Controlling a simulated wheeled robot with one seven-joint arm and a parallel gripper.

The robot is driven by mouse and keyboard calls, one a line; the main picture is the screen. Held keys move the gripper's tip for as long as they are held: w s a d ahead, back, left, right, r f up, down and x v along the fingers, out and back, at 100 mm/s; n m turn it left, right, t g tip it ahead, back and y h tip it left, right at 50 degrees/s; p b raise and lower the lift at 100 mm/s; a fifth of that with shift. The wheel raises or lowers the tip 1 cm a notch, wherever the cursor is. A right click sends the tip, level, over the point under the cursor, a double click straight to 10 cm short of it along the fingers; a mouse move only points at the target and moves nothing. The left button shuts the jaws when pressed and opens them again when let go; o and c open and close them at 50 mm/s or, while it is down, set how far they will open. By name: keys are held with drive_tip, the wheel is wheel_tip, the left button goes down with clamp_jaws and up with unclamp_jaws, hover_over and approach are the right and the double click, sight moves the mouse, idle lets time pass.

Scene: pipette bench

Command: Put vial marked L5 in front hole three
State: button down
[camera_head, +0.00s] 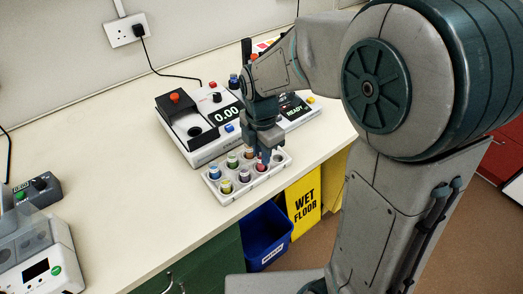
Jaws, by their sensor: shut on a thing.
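A white rack (228,198) stands near the front edge of the bench and holds several vials with coloured tops. A green-topped vial (232,160), a yellow-topped vial (226,187), a purple-topped vial (244,176) and a pink-red vial (261,165) show in it. The marks on the vials are too small to read, so I cannot tell which is L5. My gripper (267,155) points down over the right part of the rack and is shut on a vial, mostly hidden by the fingers. An empty-looking hole (279,158) shows at the rack's right end.
A white instrument (205,152) with a display reading 0.00 stands right behind the rack; another display reads READY. A pale device (36,255) stands at the lower left. The bench (130,190) between is clear. A blue bin (266,235) and yellow WET FLOOR sign (304,200) stand below the edge.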

drive_tip(key=shift+f, duration=0.2)
drive_tip(key=shift+f+b, duration=0.35)
drive_tip(key=c, duration=1.3)
unclamp_jaws()
drive_tip(key=shift+o, duration=0.2)
drive_tip(key=shift+r, duration=0.1)
